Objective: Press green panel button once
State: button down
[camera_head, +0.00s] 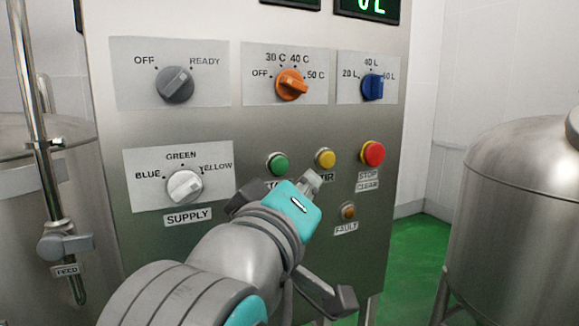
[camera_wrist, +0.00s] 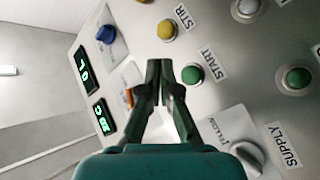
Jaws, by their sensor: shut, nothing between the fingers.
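The green button (camera_head: 277,164) is on the steel panel, left of the yellow button; its label is partly hidden by my arm. In the wrist view the green button (camera_wrist: 191,74) has the label START and shows just right of the fingertips. My gripper (camera_head: 311,180) is shut and empty, in front of the panel, below and right of the green button in the head view. In the wrist view my gripper's fingertips (camera_wrist: 159,66) meet beside the green button, not over it. I cannot tell how far they are from the panel.
Close by are the yellow STIR button (camera_head: 325,158), red STOP button (camera_head: 372,153) and amber FAULT lamp (camera_head: 348,212). A second green round fitting (camera_wrist: 296,78) shows at right in the wrist view. The supply knob (camera_head: 185,187) and orange knob (camera_head: 291,84) protrude. Steel tanks flank the panel.

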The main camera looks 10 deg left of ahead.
aim_at(285, 173)
jog(key=shift+w+a, duration=0.5)
jog(key=shift+w, duration=0.25)
jog(key=shift+w+a, duration=0.55)
jog(key=shift+w, duration=0.25)
jog(key=shift+w+a, duration=0.5)
jog(key=shift+w, duration=0.25)
jog(key=shift+w+a, duration=0.1)
jog(key=shift+w, duration=0.1)
jog(key=shift+w+a, duration=0.15)
jog(key=shift+w+a, duration=0.2)
jog(key=shift+w, duration=0.15)
dwell(0.6)
dwell(0.3)
jog(key=shift+s+d, duration=0.45)
jog(key=shift+s, duration=0.25)
jog(key=shift+s+d, duration=0.7)
jog(key=shift+s, duration=0.35)
jog(key=shift+s+d, duration=0.7)
jog(key=shift+s, duration=0.35)
